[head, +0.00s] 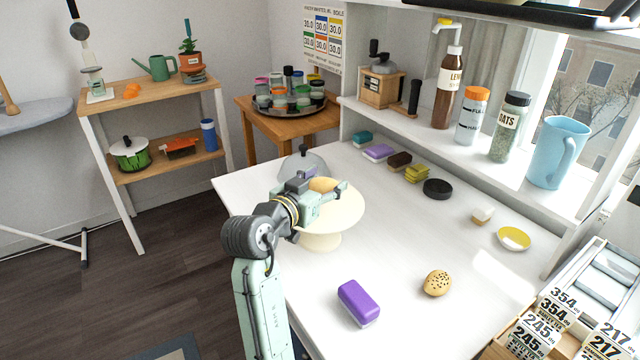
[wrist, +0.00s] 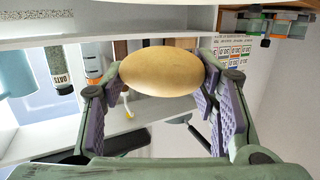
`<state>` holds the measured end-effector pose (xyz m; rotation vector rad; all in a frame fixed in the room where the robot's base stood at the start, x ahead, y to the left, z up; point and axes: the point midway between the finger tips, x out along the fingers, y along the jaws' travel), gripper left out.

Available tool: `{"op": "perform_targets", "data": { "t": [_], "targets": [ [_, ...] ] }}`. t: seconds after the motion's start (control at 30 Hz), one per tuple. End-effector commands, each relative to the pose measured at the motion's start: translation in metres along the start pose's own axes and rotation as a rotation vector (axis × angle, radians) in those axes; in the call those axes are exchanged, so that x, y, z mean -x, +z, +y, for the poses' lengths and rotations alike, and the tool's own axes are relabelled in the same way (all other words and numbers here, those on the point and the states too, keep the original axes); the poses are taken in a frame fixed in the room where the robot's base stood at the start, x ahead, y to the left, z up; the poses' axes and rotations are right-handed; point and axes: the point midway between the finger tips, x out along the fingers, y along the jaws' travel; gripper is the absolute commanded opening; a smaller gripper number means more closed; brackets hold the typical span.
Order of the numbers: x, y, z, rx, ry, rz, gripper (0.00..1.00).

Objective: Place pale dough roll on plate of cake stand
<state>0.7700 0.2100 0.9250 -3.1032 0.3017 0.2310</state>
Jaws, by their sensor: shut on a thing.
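The pale dough roll (wrist: 162,72) is a smooth, tan oval between the purple-padded fingers in the wrist view. My gripper (wrist: 160,95) is shut on it. In the head view my gripper (head: 328,191) is over the cream cake stand (head: 345,212), and the roll (head: 322,184) shows just behind the fingers, partly hidden. The stand's round plate sits on a pedestal on the white table. My gripper covers the left part of the plate. I cannot tell whether the roll touches the plate.
A grey dome lid with a knob (head: 303,164) is behind the stand. A purple block (head: 359,303) and a seeded bun (head: 437,283) lie in front on the white table (head: 400,232). A yellow dish (head: 514,239) is at right. Sponges (head: 417,173) line the back.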

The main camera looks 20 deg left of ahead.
Motion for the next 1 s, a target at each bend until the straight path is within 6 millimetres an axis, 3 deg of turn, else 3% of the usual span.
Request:
{"op": "perform_targets", "data": {
  "t": [0.2,0.5,0.9,0.93,1.0],
  "targets": [
    [-0.015,0.0,-0.019,0.0,0.002,-0.001,0.26],
    [-0.02,0.032,-0.02,0.005,0.001,-0.003,0.26],
    [-0.022,0.04,-0.02,-0.001,0.001,0.0,0.26],
    [-0.022,0.04,-0.02,-0.001,0.001,0.0,0.54],
    [-0.022,0.039,-0.02,0.0,0.001,0.0,0.59]
  ]
}}
